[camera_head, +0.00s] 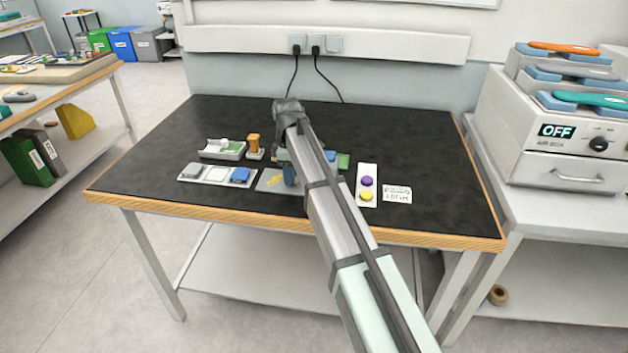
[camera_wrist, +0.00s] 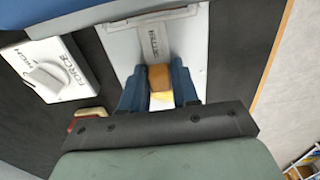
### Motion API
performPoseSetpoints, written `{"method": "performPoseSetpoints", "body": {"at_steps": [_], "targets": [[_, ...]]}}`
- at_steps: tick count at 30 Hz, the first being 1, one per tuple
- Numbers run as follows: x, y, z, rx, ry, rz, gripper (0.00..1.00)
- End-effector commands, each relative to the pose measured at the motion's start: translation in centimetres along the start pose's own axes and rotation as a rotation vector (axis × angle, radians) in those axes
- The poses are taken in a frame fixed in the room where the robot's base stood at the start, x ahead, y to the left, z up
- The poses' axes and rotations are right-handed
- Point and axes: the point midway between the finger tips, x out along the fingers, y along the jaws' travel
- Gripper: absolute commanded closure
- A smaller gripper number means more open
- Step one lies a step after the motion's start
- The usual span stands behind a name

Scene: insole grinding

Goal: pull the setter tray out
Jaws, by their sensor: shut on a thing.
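My gripper (camera_wrist: 159,82) has two dark blue fingers and is shut on a small orange-brown block (camera_wrist: 160,77). A yellow patch shows just below the block. The block is over or on a pale plate (camera_wrist: 125,38), with a grey labelled strip (camera_wrist: 154,42) beyond it. This may be the setter tray and its grip, but I cannot tell for sure. In the head view my arm hides most of my gripper and what it holds.
A white panel with a FORCE knob (camera_wrist: 48,70) is left of my fingers. A small tray (camera_head: 210,154), a tile plate (camera_head: 203,179) and a panel with purple and yellow buttons (camera_head: 366,172) are on the black table (camera_head: 430,150). The table's right side is clear.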

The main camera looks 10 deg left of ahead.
Motion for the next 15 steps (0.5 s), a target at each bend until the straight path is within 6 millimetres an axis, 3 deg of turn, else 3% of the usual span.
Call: {"method": "performPoseSetpoints", "body": {"at_steps": [15], "targets": [[0.0, 0.1, -2.1, 0.0, 0.0, 0.001, 0.9]]}}
